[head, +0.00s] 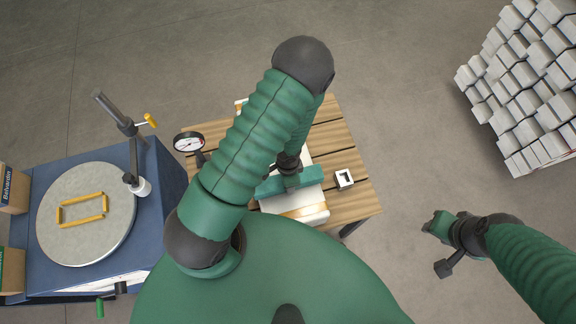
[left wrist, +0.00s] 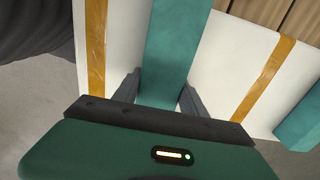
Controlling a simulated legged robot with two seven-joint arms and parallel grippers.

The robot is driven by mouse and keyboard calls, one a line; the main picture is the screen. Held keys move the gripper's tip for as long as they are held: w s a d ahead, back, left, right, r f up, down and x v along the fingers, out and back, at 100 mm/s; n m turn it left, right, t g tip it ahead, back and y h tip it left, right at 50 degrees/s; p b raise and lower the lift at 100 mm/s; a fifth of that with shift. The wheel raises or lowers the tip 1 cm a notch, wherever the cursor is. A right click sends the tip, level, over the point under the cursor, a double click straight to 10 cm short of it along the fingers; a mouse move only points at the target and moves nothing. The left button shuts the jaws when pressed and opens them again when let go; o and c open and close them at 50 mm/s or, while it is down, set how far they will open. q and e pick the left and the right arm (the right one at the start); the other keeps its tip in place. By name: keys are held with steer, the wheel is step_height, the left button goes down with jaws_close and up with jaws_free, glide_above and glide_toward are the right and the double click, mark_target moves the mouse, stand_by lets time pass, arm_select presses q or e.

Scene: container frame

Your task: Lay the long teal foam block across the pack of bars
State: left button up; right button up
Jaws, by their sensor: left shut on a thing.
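The long teal foam block (head: 308,176) lies crosswise over the white pack of bars (head: 312,199), nearer its front end. My left gripper (head: 290,178) is above the pack and shut on the block. In the left wrist view the block (left wrist: 178,45) runs between the two fingers (left wrist: 162,95), over the white pack (left wrist: 225,60) between its two orange bands. I cannot tell whether the block touches the pack. A second teal piece (left wrist: 303,125) shows beyond the right band. My right gripper (head: 447,240) is off to the right over the floor; its jaws are unclear.
The pack stands on a slatted wooden table (head: 345,145). A small white square piece (head: 343,179) and a dial gauge (head: 188,142) are beside it. A blue bench with a round grey plate (head: 85,235) is left; stacked grey bars (head: 530,80) are right.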

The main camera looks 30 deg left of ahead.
arm_select(q)
steer(key=shift+d+f, duration=0.15)
steer(key=shift+f, duration=0.15)
steer(key=o, duration=1.4)
steer(key=shift+w+r, duration=0.1)
steer(key=shift+r, duration=0.35)
step_height(320, 180, up, 16)
steer(key=p, duration=0.3)
